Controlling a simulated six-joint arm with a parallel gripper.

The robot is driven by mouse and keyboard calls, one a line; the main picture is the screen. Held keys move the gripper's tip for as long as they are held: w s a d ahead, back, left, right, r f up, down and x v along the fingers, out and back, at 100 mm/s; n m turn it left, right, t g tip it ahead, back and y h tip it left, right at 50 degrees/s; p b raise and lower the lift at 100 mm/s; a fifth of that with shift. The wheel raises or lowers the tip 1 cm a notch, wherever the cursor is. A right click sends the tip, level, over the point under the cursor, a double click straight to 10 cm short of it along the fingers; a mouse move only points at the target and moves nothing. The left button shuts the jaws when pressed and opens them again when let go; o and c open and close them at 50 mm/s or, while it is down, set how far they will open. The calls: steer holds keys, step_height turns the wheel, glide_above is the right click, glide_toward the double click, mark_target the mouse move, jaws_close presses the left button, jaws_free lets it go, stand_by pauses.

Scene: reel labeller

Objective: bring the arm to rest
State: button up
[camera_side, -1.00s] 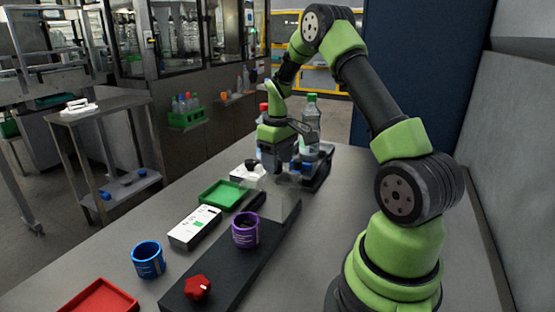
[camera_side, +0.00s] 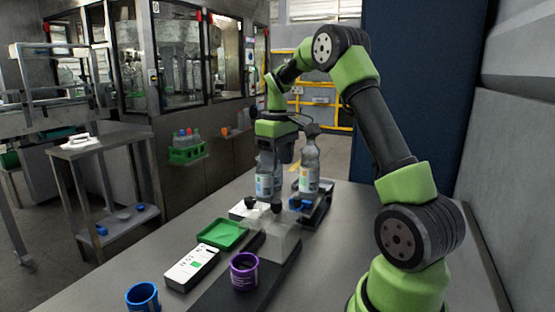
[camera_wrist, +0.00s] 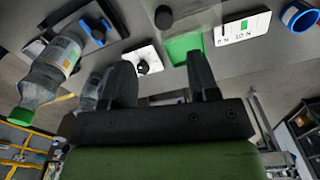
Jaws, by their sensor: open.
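My gripper (camera_side: 274,160) hangs above the bench in the side view, over the pale translucent block (camera_side: 272,236) and clear of it. In the wrist view its two dark fingers (camera_wrist: 160,62) stand apart, and I see nothing held between them. A clear bottle (camera_side: 310,168) stands behind and to the right of the gripper. Another labelled bottle (camera_side: 264,184) shows just below and behind the gripper, partly hidden by it. In the wrist view a green-capped bottle (camera_wrist: 56,66) is at the left.
On the bench are a green tray (camera_side: 222,234), a white panel device (camera_side: 193,268), a purple cup (camera_side: 244,272) and a blue cup (camera_side: 143,298). A dark blue partition (camera_side: 420,90) stands behind my arm. The air around the gripper's left looks free.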

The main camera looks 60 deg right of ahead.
steer(key=a+r+t, duration=0.2)
steer(key=a+r, duration=0.4)
steer(key=a, duration=0.3)
steer(key=s+a+r+m+t+y, duration=0.1)
steer(key=s+a+t, duration=0.4)
steer(key=s+a, duration=0.9)
steer(key=shift+a+r+m+y, duration=0.45)
steer(key=shift+a+r, duration=0.2)
steer(key=shift+a, duration=0.25)
